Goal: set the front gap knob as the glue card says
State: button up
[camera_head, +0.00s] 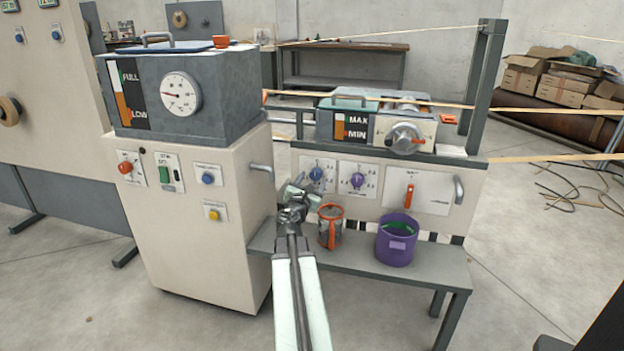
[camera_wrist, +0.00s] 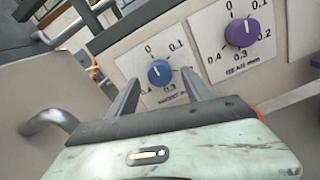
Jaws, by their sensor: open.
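A blue knob (camera_head: 316,173) sits on a white dial plate on the winder's front panel. In the wrist view the blue knob (camera_wrist: 160,72) shows between my fingers, with dial numbers around it; its lower label is too blurred to read surely. My gripper (camera_head: 298,190) is open in front of it, and I cannot tell whether the fingers touch it. A purple knob (camera_head: 358,180) is just to the right; it also shows in the wrist view (camera_wrist: 241,32), with a label that seems to read REAR mm. I cannot make out a glue card.
A shelf (camera_head: 440,268) below the panel holds an orange-rimmed jug (camera_head: 330,226) and a purple pot (camera_head: 396,240). A panel with a red lever (camera_head: 409,196) is to the right. The grey-topped cabinet (camera_head: 212,250) with a handle (camera_wrist: 52,125) stands close on the left.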

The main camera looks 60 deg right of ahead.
aim_at(315, 176)
jog(key=x, duration=0.2)
jog(key=shift+w+d, duration=0.15)
jog(key=shift+d, duration=0.25)
jog(key=shift+c, duration=0.3)
jog(key=c, duration=1)
jog(key=shift+d, duration=0.15)
grip_shut()
jog(key=shift+a, duration=0.2)
